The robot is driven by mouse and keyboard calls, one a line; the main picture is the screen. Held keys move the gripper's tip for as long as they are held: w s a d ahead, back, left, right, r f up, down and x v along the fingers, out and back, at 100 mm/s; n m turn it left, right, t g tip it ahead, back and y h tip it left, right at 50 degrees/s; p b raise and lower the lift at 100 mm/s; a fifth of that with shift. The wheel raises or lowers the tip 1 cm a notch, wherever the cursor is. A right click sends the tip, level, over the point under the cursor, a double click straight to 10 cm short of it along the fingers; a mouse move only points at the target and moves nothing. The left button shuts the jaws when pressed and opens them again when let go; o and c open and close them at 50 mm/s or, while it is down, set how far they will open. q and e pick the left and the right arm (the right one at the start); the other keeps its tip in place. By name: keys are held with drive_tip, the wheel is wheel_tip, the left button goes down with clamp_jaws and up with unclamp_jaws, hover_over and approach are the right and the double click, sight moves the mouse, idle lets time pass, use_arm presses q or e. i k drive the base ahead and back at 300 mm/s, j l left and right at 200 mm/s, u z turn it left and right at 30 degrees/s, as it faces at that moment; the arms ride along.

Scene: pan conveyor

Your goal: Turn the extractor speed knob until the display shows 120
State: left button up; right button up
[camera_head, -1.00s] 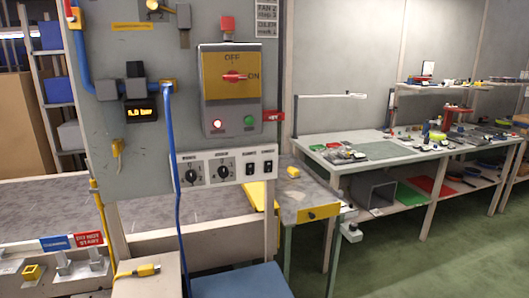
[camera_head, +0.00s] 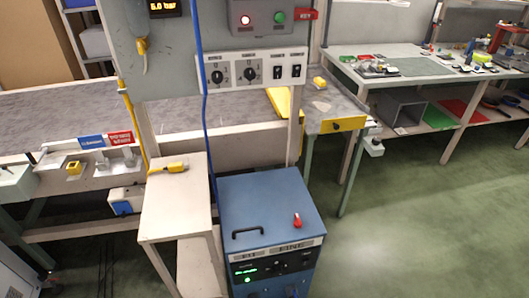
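A blue cabinet (camera_head: 262,206) stands on the floor at the lower middle, and its dark front panel is cut by the bottom edge. A small green lit display (camera_head: 245,270) is on the left of that panel; I cannot read its value. A dark round knob (camera_head: 280,267) seems to sit to its right, too small to make out its setting. A white switch panel (camera_head: 236,74) higher up carries two black rotary knobs and two rocker switches; its labels are too small to read. Neither of my grippers is in view.
A red-handled item (camera_head: 297,220) and a black handle (camera_head: 248,231) are on the cabinet's top. A small white table (camera_head: 178,205) with a yellow connector (camera_head: 175,167) stands at its left. A blue hose (camera_head: 205,120) hangs behind. Green floor (camera_head: 400,235) is clear at the right.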

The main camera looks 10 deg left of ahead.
sight(277, 270)
drive_tip(key=k+j, duration=0.2)
drive_tip(key=k, duration=0.25)
drive_tip(key=k+j+u, duration=0.1)
drive_tip(key=k, duration=0.3)
